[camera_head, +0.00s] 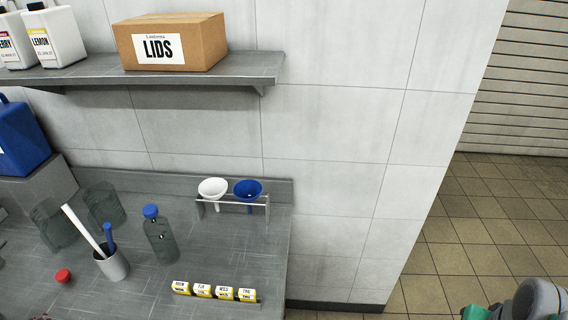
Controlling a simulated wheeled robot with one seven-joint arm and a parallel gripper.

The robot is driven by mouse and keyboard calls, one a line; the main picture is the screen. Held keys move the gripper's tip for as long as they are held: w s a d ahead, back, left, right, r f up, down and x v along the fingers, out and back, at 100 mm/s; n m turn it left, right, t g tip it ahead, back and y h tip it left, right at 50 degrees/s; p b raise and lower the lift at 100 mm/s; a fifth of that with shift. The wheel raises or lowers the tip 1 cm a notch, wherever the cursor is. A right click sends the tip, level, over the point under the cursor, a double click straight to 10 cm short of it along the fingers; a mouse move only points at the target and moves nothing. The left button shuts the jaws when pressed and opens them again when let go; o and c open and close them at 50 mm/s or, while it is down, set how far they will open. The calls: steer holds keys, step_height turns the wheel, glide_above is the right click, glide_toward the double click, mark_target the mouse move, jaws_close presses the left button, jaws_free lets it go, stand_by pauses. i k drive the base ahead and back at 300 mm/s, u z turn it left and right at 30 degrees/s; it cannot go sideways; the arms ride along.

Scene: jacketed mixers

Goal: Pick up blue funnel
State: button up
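The blue funnel (248,189) sits upright in the right-hand place of a small metal rack (234,206) at the back right of the grey counter. Its wide mouth faces up and its stem hangs below the rack's top. A white funnel (212,187) sits beside it on the left in the same rack. My gripper's fingers do not show. Only grey and green parts, likely of my arm, show at the bottom right corner, far from the funnel.
A shelf (190,72) with a LIDS box (172,42) overhangs the counter (215,255). A blue-capped bottle (160,238) stands left of the rack. Yellow labelled blocks (213,291) line the front. A cup (111,264) holds tools. Tiled floor lies open at right.

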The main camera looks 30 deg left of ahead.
mark_target(241, 190)
steer(key=i, duration=1.25)
steer(key=u, duration=4.8)
